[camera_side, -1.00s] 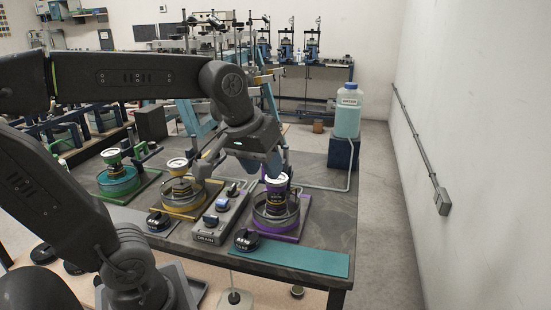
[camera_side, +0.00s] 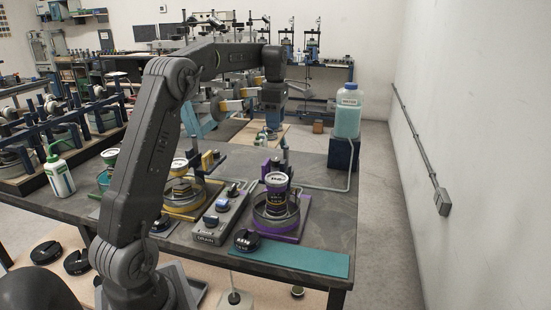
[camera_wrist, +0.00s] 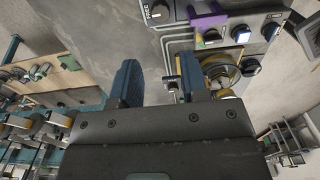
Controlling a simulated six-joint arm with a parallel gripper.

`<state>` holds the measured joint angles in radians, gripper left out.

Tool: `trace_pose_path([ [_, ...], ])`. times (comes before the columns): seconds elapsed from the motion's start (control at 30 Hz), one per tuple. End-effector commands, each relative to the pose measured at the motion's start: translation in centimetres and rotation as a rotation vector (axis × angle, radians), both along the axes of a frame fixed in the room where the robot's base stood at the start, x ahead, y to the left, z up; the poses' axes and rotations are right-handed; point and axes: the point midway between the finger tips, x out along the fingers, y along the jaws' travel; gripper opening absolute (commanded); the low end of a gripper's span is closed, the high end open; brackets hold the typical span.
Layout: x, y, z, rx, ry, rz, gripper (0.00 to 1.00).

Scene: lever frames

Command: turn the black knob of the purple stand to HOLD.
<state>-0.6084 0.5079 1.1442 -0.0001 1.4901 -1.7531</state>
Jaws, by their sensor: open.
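The purple stand (camera_side: 280,232) is near the front right of the bench in the side view, with a white-topped black and purple cylinder (camera_side: 276,192) in its ring. A purple upright (camera_side: 270,167) rises behind it. In the wrist view a purple part (camera_wrist: 208,20) lies at the top, and a black knob (camera_wrist: 160,11) on a grey plate is cut by the top edge. My gripper (camera_side: 273,122) points down, high beyond the stand. In the wrist view its fingers (camera_wrist: 160,75) are apart with nothing between them.
A grey box marked DRAIN (camera_side: 220,216) with several knobs stands left of the purple stand. A yellow stand (camera_side: 185,205) is further left. A blue-green bottle (camera_side: 347,117) is at back right. A teal mat (camera_side: 305,262) lies at the front edge. A thin tube crosses the bench.

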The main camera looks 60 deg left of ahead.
Motion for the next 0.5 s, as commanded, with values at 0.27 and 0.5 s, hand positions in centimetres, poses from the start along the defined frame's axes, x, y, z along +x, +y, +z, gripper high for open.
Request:
trace_pose_path([
  [0.27, -0.1, -0.1, -5.4, -0.002, 0.004, -0.004, 0.41],
  [0.5, -0.1, -0.2, -9.9, -0.001, 0.001, -0.005, 0.41],
])
